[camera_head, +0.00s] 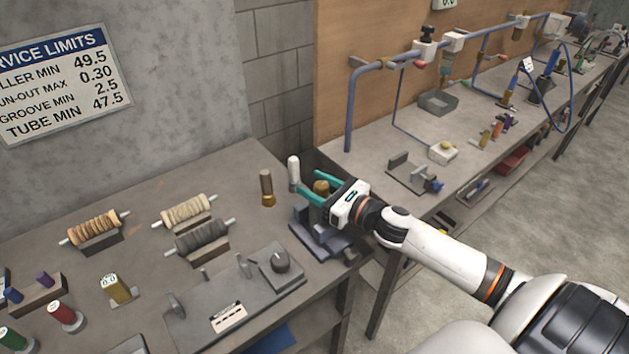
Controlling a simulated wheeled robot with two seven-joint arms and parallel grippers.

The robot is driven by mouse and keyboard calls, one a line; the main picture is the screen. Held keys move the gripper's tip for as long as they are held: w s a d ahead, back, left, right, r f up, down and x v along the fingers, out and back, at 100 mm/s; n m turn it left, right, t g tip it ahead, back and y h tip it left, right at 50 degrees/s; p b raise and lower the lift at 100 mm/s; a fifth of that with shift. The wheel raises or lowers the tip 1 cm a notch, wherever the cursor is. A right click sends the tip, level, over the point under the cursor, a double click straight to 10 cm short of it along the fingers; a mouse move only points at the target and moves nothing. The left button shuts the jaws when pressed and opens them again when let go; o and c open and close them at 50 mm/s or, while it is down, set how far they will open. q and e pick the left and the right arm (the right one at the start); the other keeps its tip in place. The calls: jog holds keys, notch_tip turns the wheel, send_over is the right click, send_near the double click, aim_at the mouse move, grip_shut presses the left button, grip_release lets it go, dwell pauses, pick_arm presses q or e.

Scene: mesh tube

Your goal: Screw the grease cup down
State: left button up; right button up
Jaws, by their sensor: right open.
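A brass-coloured knob-like cup (321,187), which looks like the grease cup, sits on top of a blue-grey fixture (303,232) at the right edge of the near bench. My right gripper (308,182) reaches in from the right with its teal fingers apart, one on each side of the cup. I cannot tell whether the fingers touch it. The gripper body and near finger hide part of the cup and fixture. My left gripper is not in view.
A white-topped upright handle (293,171) stands just left of the fingertips, and a brown cylinder with a brass base (266,187) stands further left. Rollers (201,236) and a grey plate with a dial (236,295) occupy the near bench (148,205). A pipe rig (352,105) stands behind.

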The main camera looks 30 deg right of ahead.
jog(key=shift+w+a, duration=0.15)
jog(key=shift+w, duration=0.2)
jog(key=shift+c, duration=0.4)
jog(key=c, duration=0.9)
jog(key=shift+m+h, duration=0.3)
